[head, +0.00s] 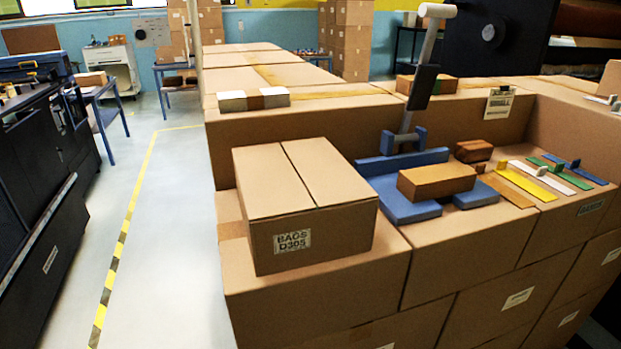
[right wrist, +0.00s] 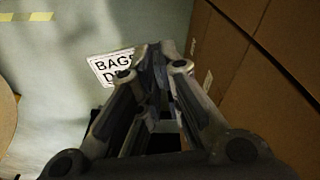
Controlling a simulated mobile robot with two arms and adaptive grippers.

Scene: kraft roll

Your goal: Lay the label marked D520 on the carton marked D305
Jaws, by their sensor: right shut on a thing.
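The carton marked D305 (head: 338,236) stands closed on the stacked boxes in the middle of the head view. Its front face bears a printed BAGS D305 mark (head: 292,241), and its top is bare with a dark centre seam. My right gripper (right wrist: 160,48) shows only in the right wrist view, shut on a white label (right wrist: 108,64). The label reads BAGS and a D below; the rest of its code is hidden behind a finger. Floor shows behind it, and the carton cannot be made out in that view. My left gripper is in no view.
Right of the carton, a blue stand (head: 408,207) with a tall grey post holds a brown block (head: 437,181). Several coloured strips (head: 526,186) lie further right. A higher box row (head: 290,134) rises behind. Open floor (head: 175,220) lies left.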

